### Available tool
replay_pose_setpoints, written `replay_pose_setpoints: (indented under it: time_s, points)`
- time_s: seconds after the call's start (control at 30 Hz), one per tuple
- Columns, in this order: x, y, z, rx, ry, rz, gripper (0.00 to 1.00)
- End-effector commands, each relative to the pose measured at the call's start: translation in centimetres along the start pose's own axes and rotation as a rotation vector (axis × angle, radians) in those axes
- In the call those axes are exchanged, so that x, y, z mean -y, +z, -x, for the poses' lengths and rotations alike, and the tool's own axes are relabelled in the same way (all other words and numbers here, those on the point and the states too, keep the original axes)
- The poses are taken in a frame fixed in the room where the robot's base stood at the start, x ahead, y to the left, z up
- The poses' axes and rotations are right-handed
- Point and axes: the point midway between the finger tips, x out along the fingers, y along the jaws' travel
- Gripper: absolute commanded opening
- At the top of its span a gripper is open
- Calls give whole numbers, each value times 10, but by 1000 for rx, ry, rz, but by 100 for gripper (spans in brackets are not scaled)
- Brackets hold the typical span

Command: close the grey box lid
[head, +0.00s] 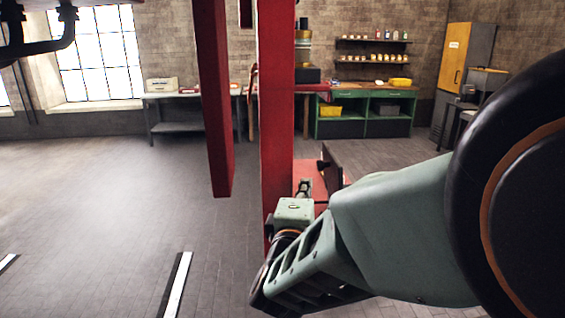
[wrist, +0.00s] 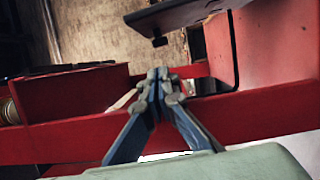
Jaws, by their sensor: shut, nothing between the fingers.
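My gripper (wrist: 160,78) is shut and empty in the wrist view, its fingertips pressed together in front of a red bar (wrist: 245,112). In the head view my gripper (head: 304,186) is small, just right of a red post, and partly hidden by my own arm. A dark flat panel (head: 331,164) stands tilted just beyond it; it may be the box lid, but I cannot tell for sure. A dark grey plate with a small black tab (wrist: 185,12) shows at the top of the wrist view, apart from my fingertips. No box body is clearly visible.
A tall red post (head: 277,110) stands close left of my gripper, with a second red beam (head: 213,100) farther left. A green workbench (head: 363,112), a yellow cabinet (head: 453,60) and a grey table (head: 185,97) stand at the back. Floor on the left is mostly clear.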

Motion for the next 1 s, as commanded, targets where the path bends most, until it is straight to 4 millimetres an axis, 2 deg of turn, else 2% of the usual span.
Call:
replay_pose_setpoints:
  time_s: [0.07,0.17,0.4,0.6,0.77,1.0]
  points:
    - [3,0,0,3,-3,5,0]
    - [4,0,-11,4,-3,3,0]
    - [4,0,-55,4,-4,3,0]
    - [3,0,-85,3,-3,3,0]
    - [3,0,-96,2,-3,3,0]
    - [2,0,-98,0,-3,3,0]
